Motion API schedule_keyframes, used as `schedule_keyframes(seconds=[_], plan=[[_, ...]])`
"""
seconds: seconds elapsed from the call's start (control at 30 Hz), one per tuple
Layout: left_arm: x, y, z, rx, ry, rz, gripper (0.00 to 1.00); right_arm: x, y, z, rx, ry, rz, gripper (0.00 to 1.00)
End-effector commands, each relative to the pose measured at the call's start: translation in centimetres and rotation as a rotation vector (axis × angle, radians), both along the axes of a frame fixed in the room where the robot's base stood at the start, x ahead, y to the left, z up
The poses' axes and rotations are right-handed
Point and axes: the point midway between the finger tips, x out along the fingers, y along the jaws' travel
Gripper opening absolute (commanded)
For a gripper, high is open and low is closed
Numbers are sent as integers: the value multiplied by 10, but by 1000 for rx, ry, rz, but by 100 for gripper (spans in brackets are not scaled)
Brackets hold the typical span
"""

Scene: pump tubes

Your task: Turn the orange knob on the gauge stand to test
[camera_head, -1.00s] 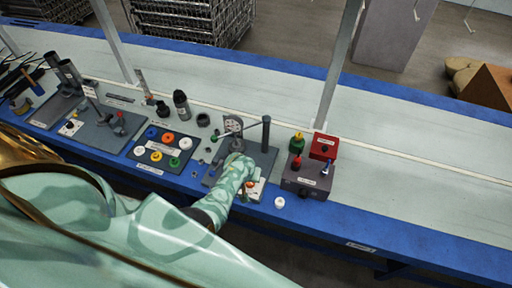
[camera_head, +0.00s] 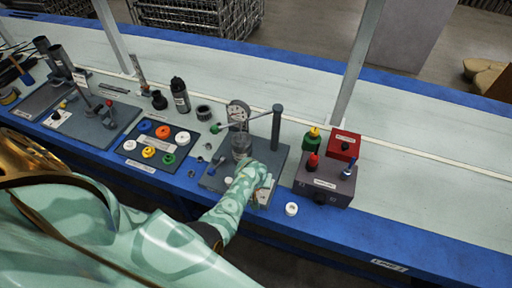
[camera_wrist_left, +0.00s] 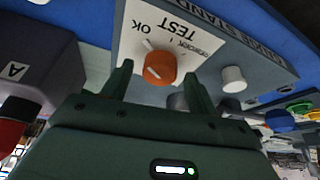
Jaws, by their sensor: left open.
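The gauge stand (camera_head: 212,180) is a grey plate with a round gauge (camera_head: 238,112), a post and a white label on its front part. In the left wrist view, the orange knob (camera_wrist_left: 160,68) sits on the white label (camera_wrist_left: 150,20), which reads OK and TEST upside down. My left gripper (camera_wrist_left: 158,84) is open, with one finger to each side of the knob in that view. I cannot tell whether the fingers touch it. In the head view my left forearm covers part of the stand, and the fingers are not clear there. My right gripper is not in view.
A dark box with a red knob (camera_head: 312,162) stands right of the stand, with a red box (camera_head: 344,145) behind it. A white cap (camera_head: 291,209) lies near the front edge. A tray of colored rings (camera_head: 133,164) is to the left. The bench's far right is clear.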

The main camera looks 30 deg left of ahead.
Motion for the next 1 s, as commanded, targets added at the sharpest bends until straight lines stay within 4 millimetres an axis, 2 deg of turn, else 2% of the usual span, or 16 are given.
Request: schedule_keyframes(seconds=[0.33,0.37,0.5,0.77,1.0], plan=[[1,0,-2,0,-1,0,59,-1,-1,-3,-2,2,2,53],[1,0,-2,0,-1,0,54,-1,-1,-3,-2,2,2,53],[1,0,-2,0,-1,0,15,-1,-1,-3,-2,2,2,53],[1,0,-2,1,-1,-12,15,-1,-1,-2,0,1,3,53],[1,1,0,1,-1,-99,15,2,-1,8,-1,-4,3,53]])
